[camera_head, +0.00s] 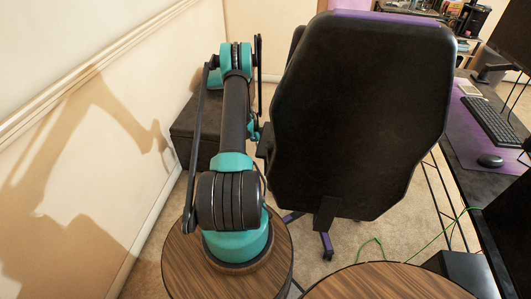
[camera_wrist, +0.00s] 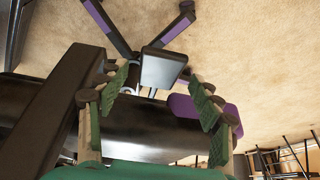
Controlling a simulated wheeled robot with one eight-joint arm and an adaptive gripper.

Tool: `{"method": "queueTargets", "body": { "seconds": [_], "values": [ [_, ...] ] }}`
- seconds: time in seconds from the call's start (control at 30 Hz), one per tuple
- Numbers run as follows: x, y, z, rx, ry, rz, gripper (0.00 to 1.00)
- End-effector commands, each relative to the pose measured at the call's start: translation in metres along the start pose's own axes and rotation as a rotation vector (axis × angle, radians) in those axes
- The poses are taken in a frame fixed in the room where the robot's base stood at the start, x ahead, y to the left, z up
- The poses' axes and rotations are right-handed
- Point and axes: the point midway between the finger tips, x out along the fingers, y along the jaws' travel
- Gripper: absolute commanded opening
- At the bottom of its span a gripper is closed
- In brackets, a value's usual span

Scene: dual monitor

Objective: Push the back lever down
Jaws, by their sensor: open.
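The black office chair (camera_head: 362,110) stands with its tall backrest toward the head camera. In the wrist view, a dark flat rectangular paddle (camera_wrist: 163,68) shows between and just beyond my fingertips; I cannot tell for sure that it is the back lever. My gripper (camera_wrist: 162,80) is open, with a green ribbed finger on each side of the view and nothing held. I cannot tell whether a finger touches the paddle. In the head view my arm reaches down along the chair's left side, and the fingers are not clearly visible.
A dark box (camera_head: 198,125) stands by the wall on the left. A desk (camera_head: 461,154) with keyboard (camera_head: 492,123) and mouse (camera_head: 490,160) is on the right. Purple-trimmed chair legs (camera_wrist: 176,26) show in the wrist view. Round wooden tops (camera_head: 390,283) are near the head camera.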

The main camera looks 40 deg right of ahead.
Motion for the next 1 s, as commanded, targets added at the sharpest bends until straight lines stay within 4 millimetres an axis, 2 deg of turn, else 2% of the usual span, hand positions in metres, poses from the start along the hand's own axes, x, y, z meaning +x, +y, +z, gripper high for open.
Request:
{"method": "queueTargets", "body": {
  "seconds": [0.13,0.47,1.0],
  "values": [
    [0.0107,0.0003,-0.0002,0.000,0.000,0.000,0.66],
    [0.0129,0.0003,-0.0001,0.000,0.000,0.000,0.66],
    [0.0126,0.0002,0.0000,-0.001,0.000,0.000,0.00]
  ]
}}
